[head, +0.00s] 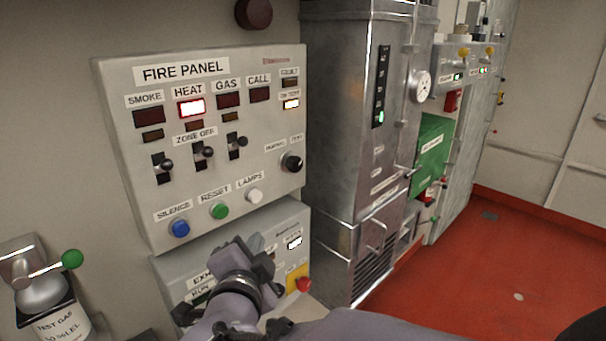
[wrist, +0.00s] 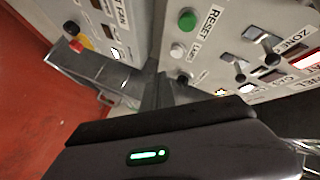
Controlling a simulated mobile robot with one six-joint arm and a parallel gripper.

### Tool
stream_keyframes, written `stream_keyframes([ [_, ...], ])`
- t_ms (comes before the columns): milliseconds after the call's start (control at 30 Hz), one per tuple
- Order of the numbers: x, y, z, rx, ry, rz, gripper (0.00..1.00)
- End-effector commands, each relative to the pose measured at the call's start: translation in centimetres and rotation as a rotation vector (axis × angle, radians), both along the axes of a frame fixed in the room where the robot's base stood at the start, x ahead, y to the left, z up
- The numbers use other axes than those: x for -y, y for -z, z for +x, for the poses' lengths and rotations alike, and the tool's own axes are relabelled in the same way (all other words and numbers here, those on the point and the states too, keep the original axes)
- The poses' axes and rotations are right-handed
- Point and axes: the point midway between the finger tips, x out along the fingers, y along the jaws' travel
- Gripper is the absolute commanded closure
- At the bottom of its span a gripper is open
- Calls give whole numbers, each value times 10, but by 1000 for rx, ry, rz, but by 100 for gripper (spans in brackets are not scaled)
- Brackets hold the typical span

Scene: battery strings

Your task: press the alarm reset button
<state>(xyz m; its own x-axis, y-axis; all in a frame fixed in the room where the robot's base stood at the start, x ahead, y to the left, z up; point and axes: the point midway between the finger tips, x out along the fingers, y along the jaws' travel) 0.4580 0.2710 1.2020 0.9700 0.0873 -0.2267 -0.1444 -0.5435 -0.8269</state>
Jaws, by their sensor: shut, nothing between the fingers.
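The fire panel (head: 118,85) is on the wall at the left in the head view. Its green RESET button (head: 219,211) is in the bottom row, between the blue SILENCE button (head: 180,228) and the white LAMPS button (head: 254,195). The red HEAT lamp (head: 191,107) is lit. In the wrist view the green button (wrist: 187,20) is at the top, with the white button (wrist: 178,50) below it. My gripper (head: 243,250) is shut and empty, below the RESET button in the picture and apart from it. It partly covers the lower panel.
Under the fire panel is a lower panel (head: 173,270) with a red knob on a yellow plate (head: 302,284). A metal cabinet (head: 340,130) stands to the right. A test gas bottle (head: 60,325) with a green knob (head: 72,259) is at the lower left. The red floor (head: 480,270) is open at the right.

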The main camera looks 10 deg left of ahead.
Motion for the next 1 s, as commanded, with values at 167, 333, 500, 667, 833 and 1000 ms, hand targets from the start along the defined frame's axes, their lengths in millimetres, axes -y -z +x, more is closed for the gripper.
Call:
stream_keyframes([
  [167, 1, 0, 0, 0, 0, 0, 100],
  [333, -6, -2, 7, 0, 0, -1, 100],
  [500, -25, -2, 23, -1, 0, -1, 100],
  [667, -43, -2, 38, -1, -1, -1, 100],
  [833, -58, -1, 51, 0, -1, -1, 100],
  [1000, -65, -1, 57, 0, -1, -1, 100],
])
